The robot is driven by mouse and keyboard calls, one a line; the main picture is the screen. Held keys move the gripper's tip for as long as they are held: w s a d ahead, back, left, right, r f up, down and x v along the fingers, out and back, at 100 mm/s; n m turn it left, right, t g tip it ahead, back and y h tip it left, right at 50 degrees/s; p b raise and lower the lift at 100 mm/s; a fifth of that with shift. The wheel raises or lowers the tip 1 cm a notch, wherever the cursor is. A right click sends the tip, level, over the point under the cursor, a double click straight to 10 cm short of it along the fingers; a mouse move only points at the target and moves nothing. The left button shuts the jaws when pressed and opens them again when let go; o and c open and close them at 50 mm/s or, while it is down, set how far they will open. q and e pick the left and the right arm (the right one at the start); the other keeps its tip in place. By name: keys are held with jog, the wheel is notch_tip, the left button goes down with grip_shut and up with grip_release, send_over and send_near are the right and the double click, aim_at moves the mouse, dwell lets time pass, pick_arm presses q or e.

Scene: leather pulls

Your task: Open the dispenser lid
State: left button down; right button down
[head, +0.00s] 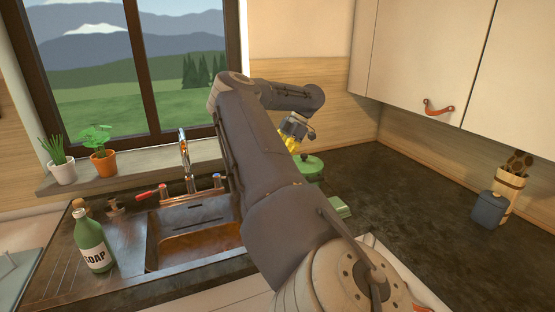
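One arm of mine, which I take to be the right, rises from the bottom right of centre and bends over the counter. Its gripper (292,138) is small and partly hidden behind the arm, with yellow parts at its end. I cannot tell whether it is open or shut. Just below it is a green, round-topped object (312,165), possibly the dispenser, largely hidden by the arm. I cannot tell whether they touch, or how its lid stands. A lower green piece (337,208) shows beside the arm. My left gripper is not in view.
A copper sink (190,248) with a tap (186,160) lies left of the arm. A green soap bottle (92,243) stands further left. A blue-grey lidded canister (489,210) stands at the right. The dark counter (410,205) between arm and canister is clear. Cabinets hang above.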

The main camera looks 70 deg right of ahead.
jog(key=shift+f, duration=0.1)
dwell(0.3)
jog(key=c, duration=1.3)
grip_release()
jog(key=o, duration=0.4)
jog(key=shift+w, duration=0.2)
jog(key=shift+s, duration=0.1)
jog(key=v, duration=1.2)
